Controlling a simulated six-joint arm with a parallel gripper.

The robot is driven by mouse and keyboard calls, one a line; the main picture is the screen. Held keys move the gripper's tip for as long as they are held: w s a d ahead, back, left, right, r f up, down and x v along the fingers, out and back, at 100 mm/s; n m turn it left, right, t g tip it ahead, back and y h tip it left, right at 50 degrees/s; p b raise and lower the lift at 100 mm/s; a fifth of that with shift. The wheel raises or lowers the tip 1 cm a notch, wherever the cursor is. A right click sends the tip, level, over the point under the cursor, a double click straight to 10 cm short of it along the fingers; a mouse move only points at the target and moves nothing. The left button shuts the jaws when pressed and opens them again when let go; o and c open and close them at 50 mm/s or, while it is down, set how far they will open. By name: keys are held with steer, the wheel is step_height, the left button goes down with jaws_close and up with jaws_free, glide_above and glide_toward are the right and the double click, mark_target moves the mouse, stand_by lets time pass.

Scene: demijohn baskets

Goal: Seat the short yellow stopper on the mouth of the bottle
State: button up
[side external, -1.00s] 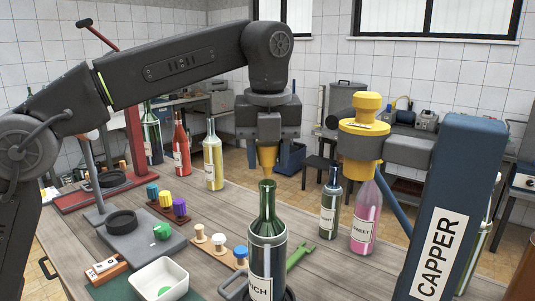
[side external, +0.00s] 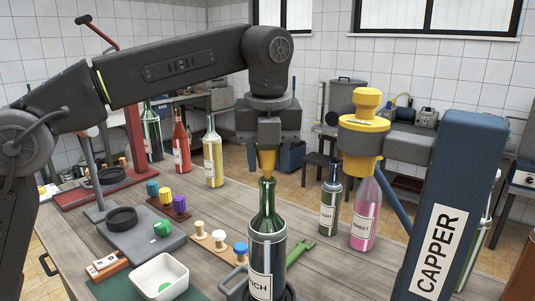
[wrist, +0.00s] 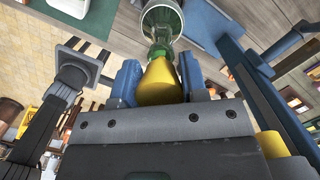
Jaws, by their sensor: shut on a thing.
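My gripper (side external: 267,147) points straight down and is shut on the short yellow stopper (side external: 267,162), a tapered piece with its narrow end down. The green bottle (side external: 267,226) stands upright below it, with a pale label. The stopper's lower end is at the bottle's mouth, in line with the neck; I cannot tell how far it has entered. In the wrist view the yellow stopper (wrist: 160,84) sits between the two blue fingers, and the green bottle (wrist: 163,22) lies beyond its tip. The stopper partly hides the mouth there.
The blue capper (side external: 440,210) with its yellow head stands to the right. A rack of stoppers (side external: 220,246), a white bowl (side external: 160,278) and a green wrench (side external: 301,252) lie on the table. A pink bottle (side external: 363,213) and a dark bottle (side external: 331,205) stand behind.

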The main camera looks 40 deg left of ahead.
steer(key=shift+f, duration=0.95)
steer(key=shift+r, duration=0.4)
stand_by(2.7)
steer(key=shift+r, duration=2.5)
